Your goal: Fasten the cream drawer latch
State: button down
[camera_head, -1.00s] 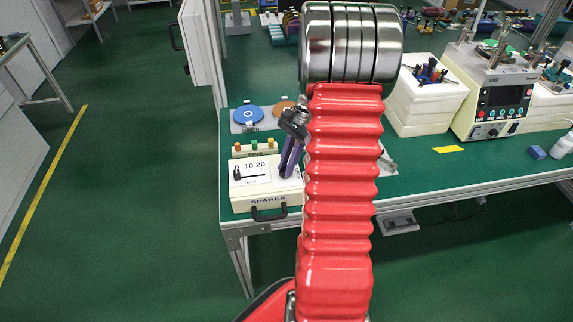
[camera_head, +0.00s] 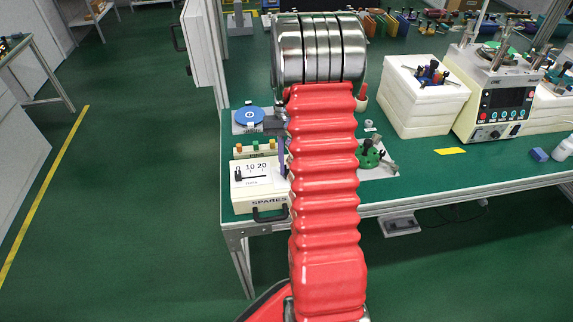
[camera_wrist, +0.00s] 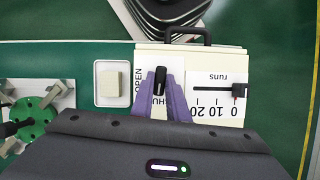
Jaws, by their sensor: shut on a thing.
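The cream drawer unit (camera_head: 240,207), marked SPARES, sits at the front left corner of the green bench, with a dark handle (camera_head: 270,214) on its front. In the wrist view the latch (camera_wrist: 160,78) is a small black lever on the unit's top. OPEN is printed to its left; a partly covered SHUT is below it. My gripper (camera_wrist: 161,88) has its two purple fingers on either side of the lever, shut on it. In the head view one purple finger shows (camera_head: 282,157); the rest is mostly hidden behind my red arm.
A black slider (camera_wrist: 239,90) on a card marked runs and 0 10 20 lies right of the latch in the wrist view. A pale block (camera_wrist: 111,82) sits left of it. A green round fixture (camera_head: 370,155) and blue disc (camera_head: 250,115) stand nearby on the bench.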

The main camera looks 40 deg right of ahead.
jog(key=shift+w+r+n, duration=0.1)
jog(key=shift+w+n, duration=0.2)
jog(key=shift+n, duration=0.3)
jog(key=shift+h, duration=0.3)
jog(key=c, duration=2)
grip_release()
jog(key=shift+c, duration=0.2)
jog(key=o, duration=0.3)
jog(key=shift+s, duration=0.15)
jog(key=v, duration=1.3)
jog(key=shift+w+r, duration=0.15)
jog(key=shift+w, duration=0.2)
